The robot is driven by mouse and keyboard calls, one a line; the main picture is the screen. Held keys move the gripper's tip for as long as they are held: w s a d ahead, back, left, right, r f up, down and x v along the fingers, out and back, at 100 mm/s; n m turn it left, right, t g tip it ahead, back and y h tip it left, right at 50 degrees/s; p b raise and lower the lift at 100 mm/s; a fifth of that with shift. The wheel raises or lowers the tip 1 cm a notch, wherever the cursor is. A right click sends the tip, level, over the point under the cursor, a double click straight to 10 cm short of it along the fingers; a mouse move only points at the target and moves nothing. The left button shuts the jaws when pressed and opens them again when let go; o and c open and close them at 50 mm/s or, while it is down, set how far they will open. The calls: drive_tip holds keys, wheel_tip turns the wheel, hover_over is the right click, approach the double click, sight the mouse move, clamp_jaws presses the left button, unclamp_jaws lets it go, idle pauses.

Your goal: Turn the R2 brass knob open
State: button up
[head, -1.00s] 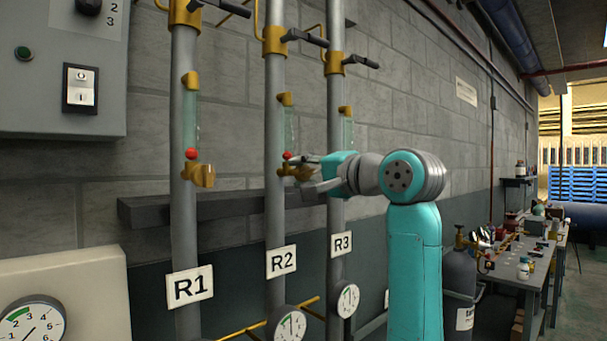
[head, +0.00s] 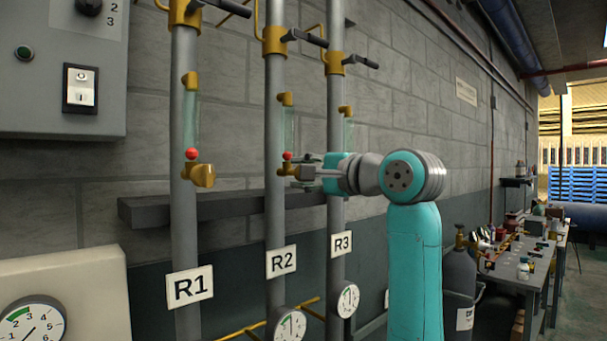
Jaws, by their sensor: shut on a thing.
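The R2 pipe (head: 275,215) stands in the middle of three grey pipes and carries the R2 label (head: 281,262). Its sight glass (head: 289,125) has a red ball (head: 287,155) low in it. The R2 brass knob (head: 287,169) sits at the foot of the glass and is mostly hidden by my fingers. My gripper (head: 303,172) reaches in from the right and is shut on the knob, with the fingers roughly level. How far the knob is turned cannot be told.
The R1 knob (head: 203,175) is on the left pipe, and the R3 pipe (head: 335,215) passes close behind my gripper. Black lever handles (head: 304,37) stick out above. A dark ledge (head: 225,207) runs behind the pipes. A grey gas cylinder (head: 459,275) stands at right.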

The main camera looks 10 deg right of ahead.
drive_tip(key=o, duration=1.2)
drive_tip(key=v, duration=1.2)
drive_tip(key=shift+f, duration=0.1)
